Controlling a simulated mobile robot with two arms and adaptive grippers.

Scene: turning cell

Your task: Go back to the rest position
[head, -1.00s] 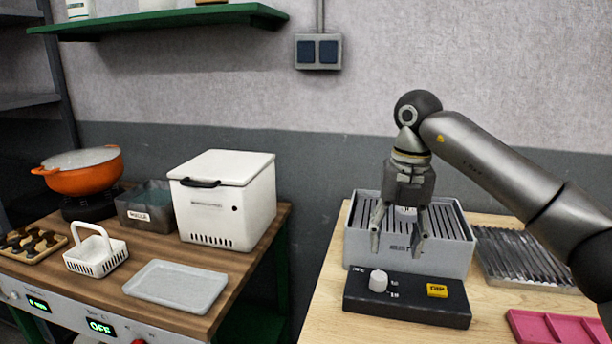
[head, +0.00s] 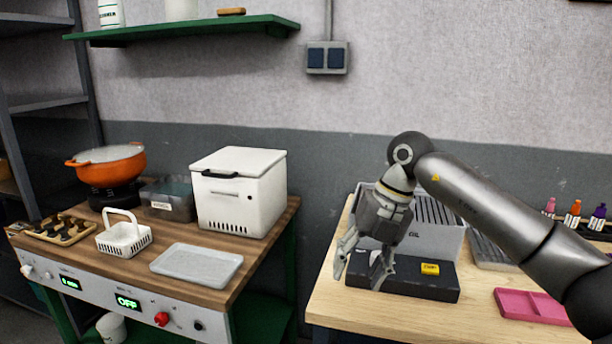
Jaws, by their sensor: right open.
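My right gripper (head: 363,266) hangs in front of the right-hand table, its fingers apart and empty, pointing down. It covers the left part of a black control box (head: 430,286) with a yellow button (head: 429,269). Behind it stands a grey slotted bin (head: 442,238), partly hidden by the gripper and arm. My left gripper is not in view.
A pink tray (head: 530,305) and small bottles (head: 573,212) are on the right table (head: 340,300). On the left bench stand a white box (head: 240,195), an orange pot (head: 108,165), a white basket (head: 122,236) and a grey tray (head: 197,263). A gap separates the tables.

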